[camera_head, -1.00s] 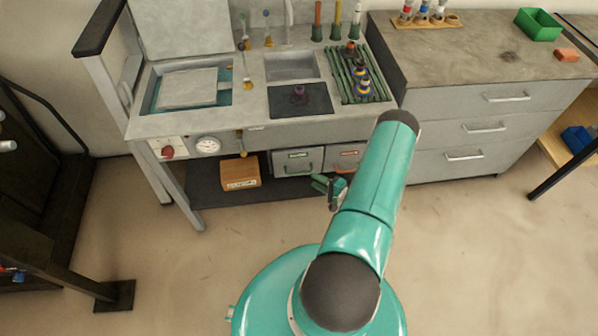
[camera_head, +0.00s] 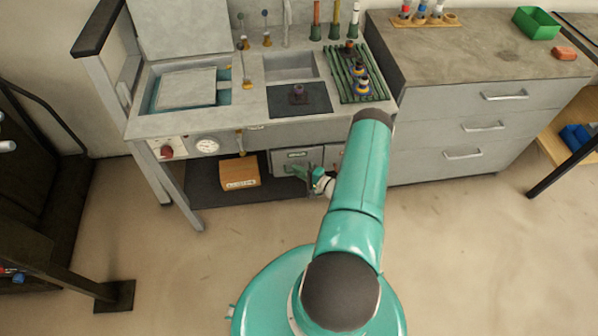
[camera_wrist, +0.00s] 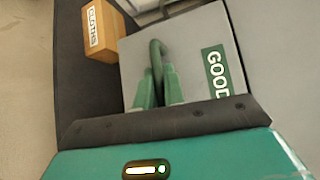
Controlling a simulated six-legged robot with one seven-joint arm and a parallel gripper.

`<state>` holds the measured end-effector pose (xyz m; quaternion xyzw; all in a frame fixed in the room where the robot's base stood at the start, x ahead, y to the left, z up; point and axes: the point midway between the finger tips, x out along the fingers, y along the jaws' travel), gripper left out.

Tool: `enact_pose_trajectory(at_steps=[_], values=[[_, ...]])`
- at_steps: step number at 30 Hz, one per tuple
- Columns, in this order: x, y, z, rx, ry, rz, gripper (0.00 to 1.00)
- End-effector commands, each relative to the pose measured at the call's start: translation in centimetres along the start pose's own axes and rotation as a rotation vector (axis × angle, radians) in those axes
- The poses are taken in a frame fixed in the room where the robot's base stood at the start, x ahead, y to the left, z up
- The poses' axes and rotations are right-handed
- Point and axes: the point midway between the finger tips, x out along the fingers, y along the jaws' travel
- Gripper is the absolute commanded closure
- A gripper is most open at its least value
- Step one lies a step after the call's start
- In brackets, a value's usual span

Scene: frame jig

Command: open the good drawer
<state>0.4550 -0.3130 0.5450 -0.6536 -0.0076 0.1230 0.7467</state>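The good drawer (camera_head: 285,158) is a grey drawer front low under the workbench. Its green label reads GOOD in the wrist view (camera_wrist: 214,72). Its curved bar handle (camera_wrist: 156,50) shows in that view. My gripper (camera_head: 302,174) is in front of the drawer. In the wrist view, its two green fingers (camera_wrist: 158,76) stand on either side of the handle, very near it. I cannot tell whether they press on it. The drawer looks shut. My arm covers part of the drawer's right neighbour.
A wooden box labelled CLOTHS (camera_head: 239,172) sits left of the drawer on the dark lower shelf (camera_head: 205,188). A bench leg (camera_head: 183,195) stands further left. A grey cabinet with drawers (camera_head: 440,150) stands to the right. The floor in front is open.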

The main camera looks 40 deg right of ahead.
Motion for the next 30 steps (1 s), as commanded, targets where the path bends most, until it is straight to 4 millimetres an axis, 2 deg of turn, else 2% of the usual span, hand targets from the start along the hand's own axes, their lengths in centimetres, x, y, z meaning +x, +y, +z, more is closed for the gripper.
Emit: enact_pose_trajectory(at_steps=[8,14,20,30], values=[[-0.1,0.0,0.1,0.001,0.000,0.000,1.00],[-1.4,0.4,1.2,0.004,0.002,0.001,1.00],[-4.4,1.3,4.2,0.006,0.003,0.002,1.00],[-11.1,3.3,10.9,0.006,0.004,0.001,1.00]])
